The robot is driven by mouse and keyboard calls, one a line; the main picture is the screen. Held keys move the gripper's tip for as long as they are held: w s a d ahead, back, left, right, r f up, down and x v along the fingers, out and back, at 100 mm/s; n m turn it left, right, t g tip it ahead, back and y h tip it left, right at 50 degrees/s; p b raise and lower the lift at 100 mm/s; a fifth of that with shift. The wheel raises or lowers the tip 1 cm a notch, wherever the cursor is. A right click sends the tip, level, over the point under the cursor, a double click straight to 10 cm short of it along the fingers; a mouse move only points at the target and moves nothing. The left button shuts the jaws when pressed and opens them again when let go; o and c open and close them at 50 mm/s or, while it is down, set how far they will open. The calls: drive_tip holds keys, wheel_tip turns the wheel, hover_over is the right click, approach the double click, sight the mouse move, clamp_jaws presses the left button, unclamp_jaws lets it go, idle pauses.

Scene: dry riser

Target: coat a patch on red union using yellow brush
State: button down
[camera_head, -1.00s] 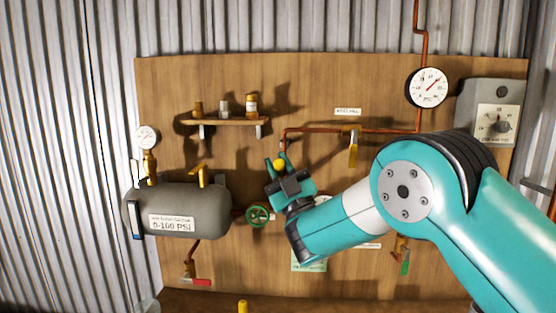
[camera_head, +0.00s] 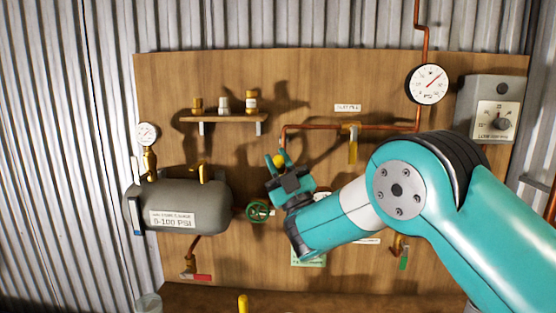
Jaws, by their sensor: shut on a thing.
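My gripper (camera_head: 279,163) is in front of the wooden board, just below the left bend of the copper pipe. It is shut on a small yellow thing (camera_head: 279,160), of which only a rounded yellow end shows. It may be the yellow brush; its bristles cannot be made out. I cannot pick out a red union; it may be hidden behind my gripper or arm. Another yellow upright piece (camera_head: 243,304) stands at the bottom edge of the view, cut off by the frame.
A grey tank (camera_head: 178,207) is left of my gripper, with a green handwheel (camera_head: 258,211) close below the gripper. A yellow-handled valve (camera_head: 353,146) and a gauge (camera_head: 428,84) are to the right. My arm covers the lower right.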

drive_tip(key=shift+w+p, duration=0.45)
drive_tip(key=shift+p, duration=0.3)
drive_tip(key=shift+d, duration=0.1)
drive_tip(key=shift+s+d, duration=0.1)
drive_tip(key=shift+d, duration=0.3)
drive_tip(key=shift+a, duration=0.9)
drive_tip(key=shift+d, duration=0.85)
drive_tip(key=shift+a, duration=0.85)
drive_tip(key=shift+d, duration=0.9)
drive_tip(key=shift+a, duration=0.95)
